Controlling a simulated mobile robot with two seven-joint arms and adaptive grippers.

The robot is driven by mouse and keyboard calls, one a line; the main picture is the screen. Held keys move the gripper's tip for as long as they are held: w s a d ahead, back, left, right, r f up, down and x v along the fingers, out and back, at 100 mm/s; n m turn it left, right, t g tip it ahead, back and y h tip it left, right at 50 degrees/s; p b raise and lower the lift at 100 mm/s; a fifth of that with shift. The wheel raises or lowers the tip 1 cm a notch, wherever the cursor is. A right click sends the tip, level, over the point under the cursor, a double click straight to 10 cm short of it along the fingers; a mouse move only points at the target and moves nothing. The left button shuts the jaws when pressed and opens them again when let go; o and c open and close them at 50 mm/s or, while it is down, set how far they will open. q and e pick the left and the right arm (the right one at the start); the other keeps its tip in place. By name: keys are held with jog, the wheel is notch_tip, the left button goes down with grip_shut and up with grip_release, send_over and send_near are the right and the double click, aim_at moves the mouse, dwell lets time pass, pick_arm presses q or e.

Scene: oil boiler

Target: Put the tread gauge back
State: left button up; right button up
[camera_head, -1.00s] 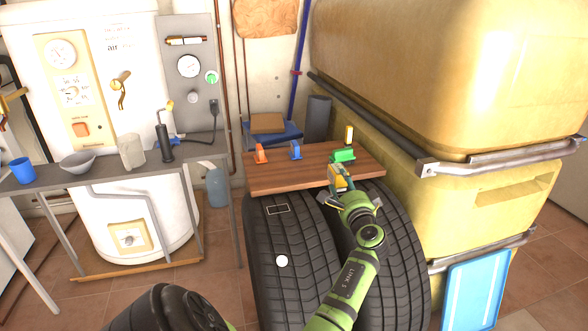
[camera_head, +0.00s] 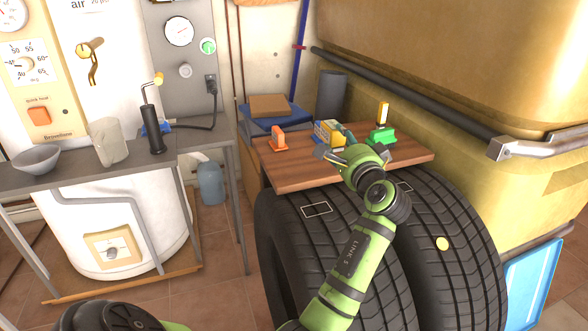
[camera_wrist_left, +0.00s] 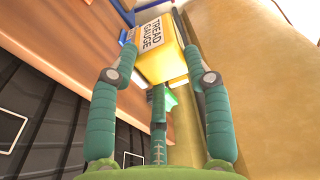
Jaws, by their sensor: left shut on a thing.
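The tread gauge (camera_head: 327,133) is a yellow block, and its "TREAD GAUGE" label reads in the left wrist view (camera_wrist_left: 155,45). My left gripper (camera_head: 338,147) is shut on it above the wooden board (camera_head: 308,174). On the board, an orange holder (camera_head: 278,140) stands to the left and a green holder (camera_head: 381,137) with an upright yellow piece (camera_head: 383,114) to the right. My right gripper is out of view.
The board lies on two upright tyres (camera_head: 290,235), marked with white rectangles. A yellow tank (camera_head: 450,60) rises close on the right. A grey bench (camera_head: 190,148) with a bowl (camera_head: 37,160), a cup (camera_head: 108,143) and a black-handled tool (camera_head: 153,130) is on the left.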

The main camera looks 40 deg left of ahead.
pick_arm(q)
send_over(304, 180)
notch_tip(304, 180, down, 5)
jog(key=shift+f+b, duration=0.2)
jog(key=shift+b, duration=0.1)
notch_tip(304, 180, down, 4)
jog(key=shift+r+b, duration=0.25)
jog(key=shift+b, duration=0.35)
jog(key=shift+f, duration=0.25)
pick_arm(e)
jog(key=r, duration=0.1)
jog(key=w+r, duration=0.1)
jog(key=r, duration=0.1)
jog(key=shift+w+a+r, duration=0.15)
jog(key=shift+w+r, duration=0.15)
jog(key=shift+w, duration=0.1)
pick_arm(q)
jog(key=o, duration=1.3)
jog(key=shift+f, duration=0.15)
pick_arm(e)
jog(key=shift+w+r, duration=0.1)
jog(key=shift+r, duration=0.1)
